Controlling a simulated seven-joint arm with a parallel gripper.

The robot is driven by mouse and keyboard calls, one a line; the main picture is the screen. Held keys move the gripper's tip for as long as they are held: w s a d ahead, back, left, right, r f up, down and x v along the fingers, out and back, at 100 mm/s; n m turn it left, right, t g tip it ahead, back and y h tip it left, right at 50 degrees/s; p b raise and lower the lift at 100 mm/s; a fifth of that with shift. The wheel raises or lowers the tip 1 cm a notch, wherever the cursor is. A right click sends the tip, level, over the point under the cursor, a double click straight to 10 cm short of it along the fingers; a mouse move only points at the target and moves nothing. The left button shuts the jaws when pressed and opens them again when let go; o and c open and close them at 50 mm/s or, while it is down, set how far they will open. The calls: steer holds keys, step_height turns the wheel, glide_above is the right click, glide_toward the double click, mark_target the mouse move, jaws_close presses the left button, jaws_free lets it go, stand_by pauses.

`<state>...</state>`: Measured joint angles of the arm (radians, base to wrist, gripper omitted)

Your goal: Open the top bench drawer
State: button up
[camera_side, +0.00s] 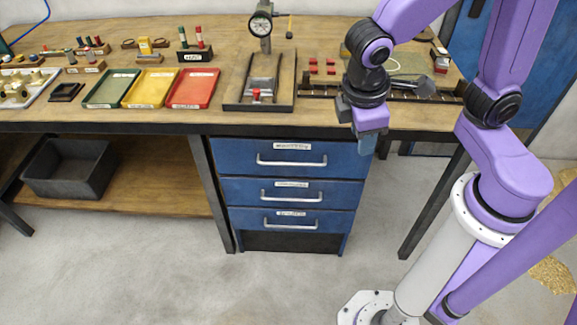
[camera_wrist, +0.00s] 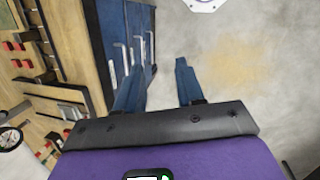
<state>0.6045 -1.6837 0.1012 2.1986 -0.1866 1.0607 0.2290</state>
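The blue top drawer (camera_side: 235,158) sits directly under the bench top and is shut, with a label above its pale bar handle (camera_side: 291,162). In the wrist view the drawer handles show as pale bars, the top drawer's handle (camera_wrist: 117,57) being the one nearest the bench top. My gripper (camera_side: 366,148) points down in front of the bench edge, to the right of the handle and apart from it. In the wrist view its two blue fingers (camera_wrist: 159,67) are spread with nothing between them. The left finger covers part of the drawer fronts.
Two more shut blue drawers (camera_side: 290,193) lie below. The bench top (camera_side: 225,62) overhangs above and carries trays, a dial gauge stand (camera_side: 262,30) and red pieces. A grey bin (camera_side: 68,168) stands on the lower shelf. The floor (camera_side: 150,280) before the drawers is clear.

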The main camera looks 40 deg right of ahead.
steer(key=w+a+f+m+t+h, duration=0.25)
steer(key=w+a+f+h, duration=0.35)
steer(key=w+a+f, duration=0.65)
steer(key=m+t+h, duration=0.3)
steer(key=h, duration=0.3)
glide_above(287, 167)
steer(key=s+a, duration=0.3)
steer(key=s, duration=0.1)
step_height(287, 167, down, 18)
steer(key=shift+a+r, duration=0.1)
steer(key=shift+c, duration=0.3)
jaws_close()
